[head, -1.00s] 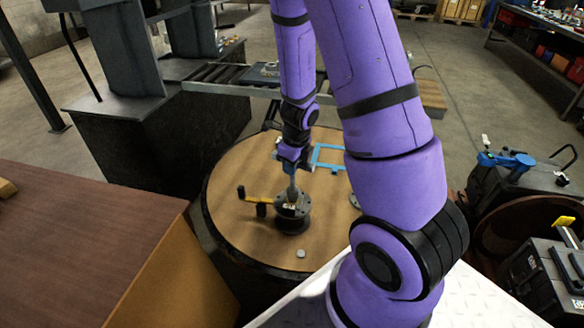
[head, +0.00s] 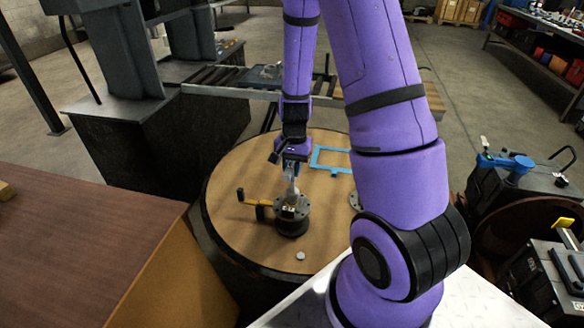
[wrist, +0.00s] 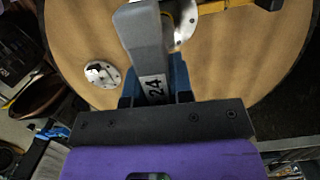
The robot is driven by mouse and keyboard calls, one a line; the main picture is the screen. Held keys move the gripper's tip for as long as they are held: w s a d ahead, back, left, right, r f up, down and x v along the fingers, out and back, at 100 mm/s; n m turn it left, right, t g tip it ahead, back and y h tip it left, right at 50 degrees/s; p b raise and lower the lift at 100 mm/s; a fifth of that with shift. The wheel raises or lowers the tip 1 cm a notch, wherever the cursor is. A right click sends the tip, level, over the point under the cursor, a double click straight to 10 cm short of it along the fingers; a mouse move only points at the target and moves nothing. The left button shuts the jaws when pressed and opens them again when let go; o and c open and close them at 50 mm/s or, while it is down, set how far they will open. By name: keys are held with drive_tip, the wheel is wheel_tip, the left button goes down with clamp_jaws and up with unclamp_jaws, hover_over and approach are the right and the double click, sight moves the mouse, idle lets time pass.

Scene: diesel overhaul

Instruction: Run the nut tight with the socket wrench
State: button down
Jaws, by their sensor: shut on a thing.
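My gripper (head: 291,172) points down over the round table and is shut on the grey socket wrench (head: 291,190). In the wrist view, the wrench (wrist: 148,45) is a grey bar marked 24, held between the blue fingers of my gripper (wrist: 155,88). The wrench's lower end meets the top of a dark round flanged part (head: 292,222) standing on the table. The nut is hidden under the wrench, so I cannot tell how it is seated. In the wrist view, the pale flange face (wrist: 186,22) shows partly behind the wrench.
A yellow-handled tool (head: 258,201) with black ends lies left of the flanged part. A blue frame (head: 332,168), a small grey disc (head: 300,256) and a holed flange (wrist: 102,74) lie on the round table (head: 235,235). A brown bench (head: 80,240) stands at left.

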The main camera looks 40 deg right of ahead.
drive_tip(key=n, duration=0.6)
drive_tip(key=shift+h, duration=0.3)
drive_tip(key=n, duration=0.6)
drive_tip(key=shift+s+g+h, duration=0.1)
drive_tip(key=shift+g+h, duration=0.2)
drive_tip(key=shift+h, duration=0.1)
drive_tip(key=shift+f, duration=0.1)
